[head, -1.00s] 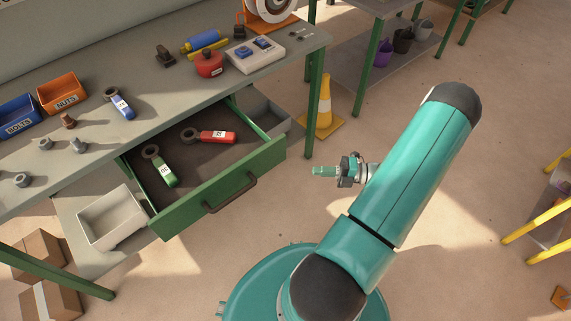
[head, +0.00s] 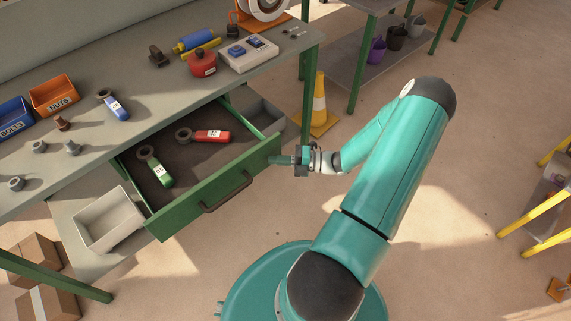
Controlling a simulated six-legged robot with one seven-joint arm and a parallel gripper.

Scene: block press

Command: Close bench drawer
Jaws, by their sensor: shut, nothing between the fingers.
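The bench drawer (head: 182,215) is green and stands pulled out from under the grey bench (head: 155,98). Its dark handle (head: 228,193) is on the front face. Inside lie a green-handled wrench (head: 158,171) and a red-handled wrench (head: 208,136). My gripper (head: 274,160) is shut and empty. It points left, with its tip at the right end of the drawer front, right of the handle. I cannot tell whether it touches the drawer.
An orange cone (head: 319,108) stands behind my gripper, beside a green bench leg. A white bin (head: 108,222) is on the shelf under the bench, left of the drawer. Boxes (head: 37,256) lie at lower left. The floor right of my arm is clear up to the yellow frame (head: 535,222).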

